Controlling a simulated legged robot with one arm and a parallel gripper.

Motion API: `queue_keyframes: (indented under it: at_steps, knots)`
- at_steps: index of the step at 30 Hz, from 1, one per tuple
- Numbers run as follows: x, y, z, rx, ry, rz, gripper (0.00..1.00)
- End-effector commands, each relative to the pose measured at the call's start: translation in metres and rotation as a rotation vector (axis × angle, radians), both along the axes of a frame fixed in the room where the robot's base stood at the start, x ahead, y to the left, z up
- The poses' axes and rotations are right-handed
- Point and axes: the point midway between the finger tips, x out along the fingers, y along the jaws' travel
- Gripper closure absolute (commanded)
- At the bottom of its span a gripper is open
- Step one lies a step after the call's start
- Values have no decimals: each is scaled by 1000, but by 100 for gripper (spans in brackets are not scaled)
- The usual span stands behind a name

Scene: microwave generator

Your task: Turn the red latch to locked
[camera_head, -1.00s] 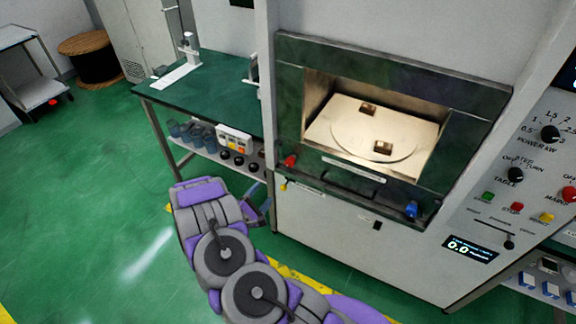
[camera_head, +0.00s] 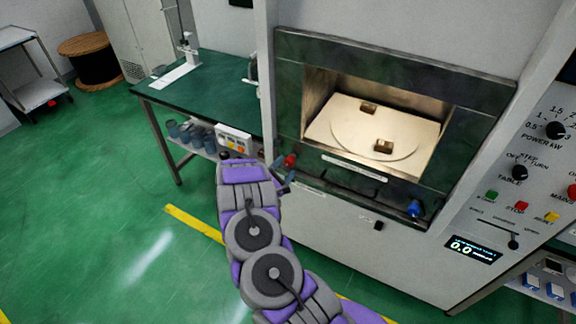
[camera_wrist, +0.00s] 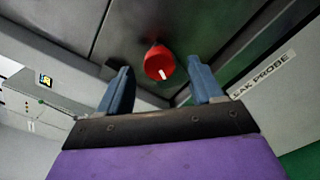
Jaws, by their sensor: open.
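The red latch (camera_head: 290,160) is a round red knob at the lower left corner of the microwave's front frame. In the wrist view the red latch (camera_wrist: 160,64) shows a white mark on its face and sits ahead of my gripper, between the lines of the two fingers. My gripper (camera_wrist: 162,88) is open, with its blue-grey fingers on either side and nothing held. In the head view my gripper (camera_head: 282,176) is just below and left of the latch. I cannot tell whether a finger touches the knob.
A blue knob (camera_head: 415,208) sits at the frame's lower right. A control panel (camera_head: 510,190) is at the right. A green-topped bench (camera_head: 210,95) stands at the left.

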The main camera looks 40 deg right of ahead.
Motion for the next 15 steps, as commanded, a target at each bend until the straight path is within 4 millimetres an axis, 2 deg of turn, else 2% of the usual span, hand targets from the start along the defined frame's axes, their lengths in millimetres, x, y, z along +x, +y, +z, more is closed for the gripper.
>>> queue_keyframes:
  at_steps: [1,6,15]
  knots:
    - [2,-8,-1,-1,-1,-3,34]
    - [10,-24,-1,2,-1,-1,34]
    - [13,-31,0,1,0,1,34]
